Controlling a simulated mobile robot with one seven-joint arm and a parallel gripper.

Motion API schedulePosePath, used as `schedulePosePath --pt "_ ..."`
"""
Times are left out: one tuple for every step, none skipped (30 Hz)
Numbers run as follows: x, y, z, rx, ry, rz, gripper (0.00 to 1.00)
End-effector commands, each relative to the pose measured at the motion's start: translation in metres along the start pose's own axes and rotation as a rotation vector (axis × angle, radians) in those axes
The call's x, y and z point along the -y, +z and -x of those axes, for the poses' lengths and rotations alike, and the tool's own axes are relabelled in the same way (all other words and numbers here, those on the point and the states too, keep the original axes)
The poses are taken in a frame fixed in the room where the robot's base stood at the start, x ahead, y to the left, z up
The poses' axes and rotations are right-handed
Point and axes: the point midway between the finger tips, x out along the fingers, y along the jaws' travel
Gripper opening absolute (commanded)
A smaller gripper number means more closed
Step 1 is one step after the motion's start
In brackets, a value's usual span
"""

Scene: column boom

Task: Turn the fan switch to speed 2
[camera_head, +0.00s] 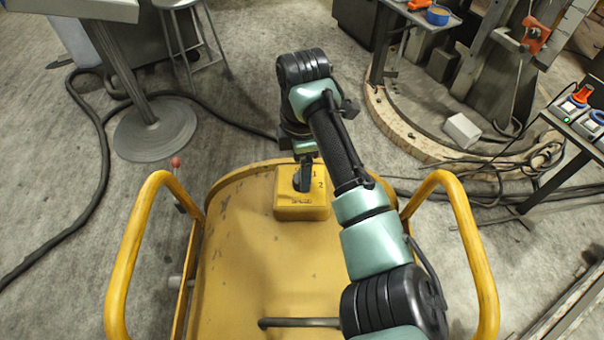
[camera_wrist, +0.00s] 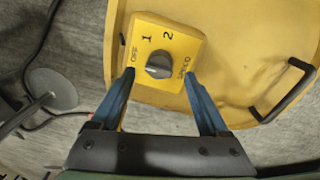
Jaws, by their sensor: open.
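The fan switch is a dark grey rotary knob (camera_wrist: 159,65) on a yellow box (camera_wrist: 140,92). The box face carries the marks OFF, 1, 2 and SPEED. The knob's ridge lies roughly crosswise in the wrist view; I cannot tell for sure which mark it points to. My gripper (camera_wrist: 159,75) is open, with one blue finger on each side of the knob and a gap to it on both sides. In the head view the box (camera_head: 302,208) sits on the yellow platform, and my gripper (camera_head: 303,180) is over it, hiding most of the knob.
The yellow platform (camera_head: 250,270) has a yellow handrail on the left (camera_head: 125,260) and one on the right (camera_head: 478,260). A dark bar handle (camera_head: 300,322) lies nearer me. A stool (camera_head: 190,40) and a round pedestal base (camera_head: 155,130) stand beyond on the floor.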

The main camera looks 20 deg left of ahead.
Motion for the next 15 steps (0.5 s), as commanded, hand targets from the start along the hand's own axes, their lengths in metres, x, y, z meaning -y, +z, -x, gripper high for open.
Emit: schedulePosePath --pt "0.001 0.000 -0.010 0.000 -0.003 -0.001 0.78" --pt "0.001 0.000 -0.014 0.001 -0.003 0.000 0.78" --pt "0.000 0.000 -0.019 0.001 -0.001 0.000 0.78" --pt "0.000 0.001 -0.023 0.001 -0.001 0.000 0.78" --pt "0.000 0.001 -0.026 0.001 -0.001 0.000 0.78" --pt "0.000 0.000 -0.029 0.001 0.000 0.000 0.78" --pt "0.000 0.000 -0.031 0.001 0.000 0.000 0.78" --pt "0.000 0.000 -0.033 0.001 0.000 0.001 0.78" --pt "0.000 0.000 -0.034 0.002 0.000 0.001 0.78" --pt "0.000 0.000 -0.035 0.002 0.000 0.001 0.78" --pt "0.000 0.000 -0.036 0.001 0.000 0.001 0.78" --pt "0.000 0.000 -0.036 0.001 0.000 0.000 0.78" --pt "0.000 0.000 -0.036 0.001 0.001 0.000 0.78" --pt "0.000 0.000 -0.036 0.001 0.001 0.000 0.78" --pt "0.000 0.000 -0.036 0.001 0.001 0.000 0.78"
